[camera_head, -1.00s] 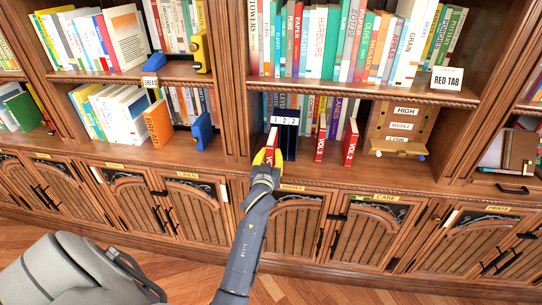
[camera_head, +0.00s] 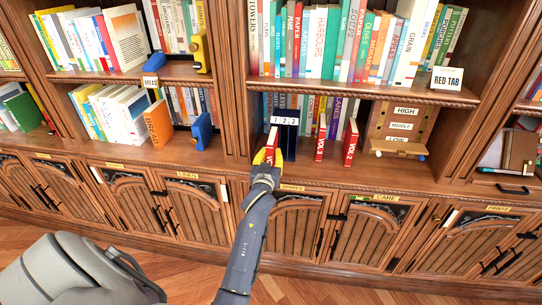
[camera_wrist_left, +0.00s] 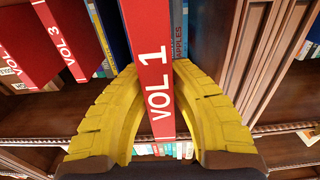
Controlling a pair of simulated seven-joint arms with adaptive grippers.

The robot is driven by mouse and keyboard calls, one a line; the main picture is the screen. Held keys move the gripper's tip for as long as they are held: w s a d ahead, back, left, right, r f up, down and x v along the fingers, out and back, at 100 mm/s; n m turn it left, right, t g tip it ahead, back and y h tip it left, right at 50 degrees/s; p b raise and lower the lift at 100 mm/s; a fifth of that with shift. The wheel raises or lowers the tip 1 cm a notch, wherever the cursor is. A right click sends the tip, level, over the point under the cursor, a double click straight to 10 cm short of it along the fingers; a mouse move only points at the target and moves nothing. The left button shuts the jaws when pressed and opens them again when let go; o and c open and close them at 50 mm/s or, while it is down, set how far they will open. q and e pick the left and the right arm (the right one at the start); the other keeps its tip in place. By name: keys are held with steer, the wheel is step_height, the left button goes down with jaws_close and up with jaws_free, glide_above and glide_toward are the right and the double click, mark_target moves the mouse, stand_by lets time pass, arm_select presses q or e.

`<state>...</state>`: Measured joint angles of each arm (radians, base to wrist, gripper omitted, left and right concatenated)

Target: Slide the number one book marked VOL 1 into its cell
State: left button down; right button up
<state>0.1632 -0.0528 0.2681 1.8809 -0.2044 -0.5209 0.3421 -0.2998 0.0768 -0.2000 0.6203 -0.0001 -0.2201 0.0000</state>
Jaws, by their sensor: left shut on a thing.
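The red book marked VOL 1 (camera_head: 272,143) stands upright at the left front of the dark blue slotted holder (camera_head: 287,127) labelled 1 2 3. My left gripper (camera_head: 267,158) is shut on it, and the wrist view shows the yellow fingers on both sides of its red spine (camera_wrist_left: 154,75). The book's lower part is hidden by the gripper, and I cannot tell how deep it sits in cell 1. Two more red books, one (camera_head: 320,142) and VOL 2 (camera_head: 350,143), stand to the right of the holder. VOL 3 (camera_wrist_left: 60,40) shows in the wrist view. My right gripper is not in view.
A wooden board (camera_head: 402,125) marked HIGH, MIDDLE, LOW stands at the right of the same shelf. A row of books stands behind the holder. A dividing post (camera_head: 236,100) rises close to the left. The shelf front (camera_head: 300,172) is clear.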

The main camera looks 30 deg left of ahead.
mark_target(269, 161)
arm_select(q)
steer(key=x, duration=0.8)
stand_by(5.5)
steer(key=c, duration=1.2)
jaws_free()
steer(key=shift+w+f, duration=0.1)
steer(key=shift+c, duration=0.2)
steer(key=v, duration=1.2)
steer(key=shift+a, duration=0.1)
